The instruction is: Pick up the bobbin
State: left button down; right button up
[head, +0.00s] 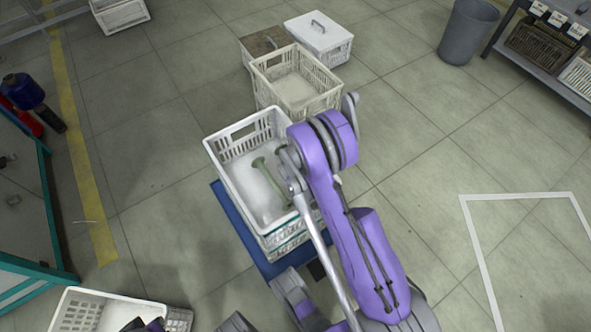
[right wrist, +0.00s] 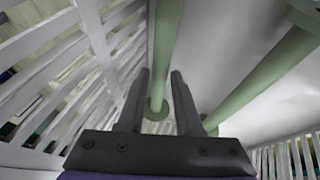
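Two pale green bobbins lie in the white crate (head: 238,181). The head view shows one green bobbin (head: 271,182), partly covered by my right arm. In the right wrist view, one bobbin (right wrist: 166,45) runs lengthwise along the crate's side wall and another bobbin (right wrist: 265,78) slants on the right. My right gripper (right wrist: 160,74) is open inside the crate. Its two fingers stand either side of the first bobbin in the picture, its flanged end showing between them; no grip is visible. I cannot tell the depth gap. I do not see my left gripper.
The crate stands stacked on a blue base (head: 236,228). Behind it are a beige empty crate (head: 297,88) and a lidded white box (head: 319,37). Another white crate (head: 72,311) is at the lower left. A grey bin (head: 466,32) stands upper right. Floor at right is clear.

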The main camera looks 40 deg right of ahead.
jog(key=shift+x, duration=1.05)
grip_shut()
notch_tip(320, 180, up, 28)
jog(key=p, duration=0.7)
